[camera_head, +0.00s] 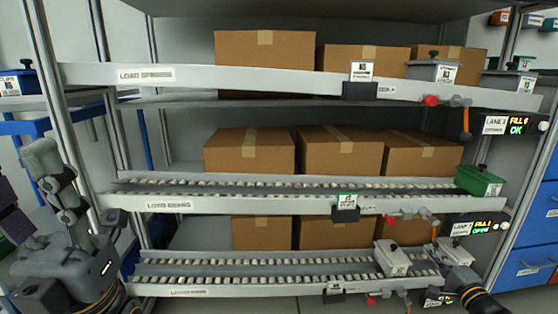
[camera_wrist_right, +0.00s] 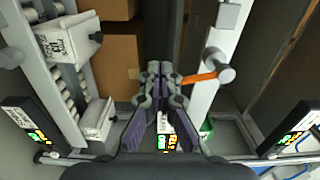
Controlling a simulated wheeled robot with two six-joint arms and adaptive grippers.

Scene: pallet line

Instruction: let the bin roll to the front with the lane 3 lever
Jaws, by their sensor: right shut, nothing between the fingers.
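The flow rack has three roller lanes, and its lane numbers are too small to read surely. The orange lever of the middle lane (camera_head: 437,231) hangs at the right end; an orange lever (camera_wrist_right: 196,77) also shows in the right wrist view. My right gripper (camera_wrist_right: 161,68) is shut and empty, close beside that lever. In the head view my right gripper (camera_head: 456,276) is at the lower right, mostly hidden. White bins (camera_head: 392,258) sit on the bottom lane and a green bin (camera_head: 480,181) on the middle lane. My left gripper (camera_head: 45,160) is at the left edge, away from the lanes; its fingers are unclear.
The top lane has grey bins (camera_head: 432,72) and its own orange lever (camera_head: 466,122). Displays hang at the right, the top one (camera_head: 515,126) reading OK. Brown cartons (camera_head: 265,60) stand behind the lanes. A blue cabinet (camera_head: 527,265) stands at the right.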

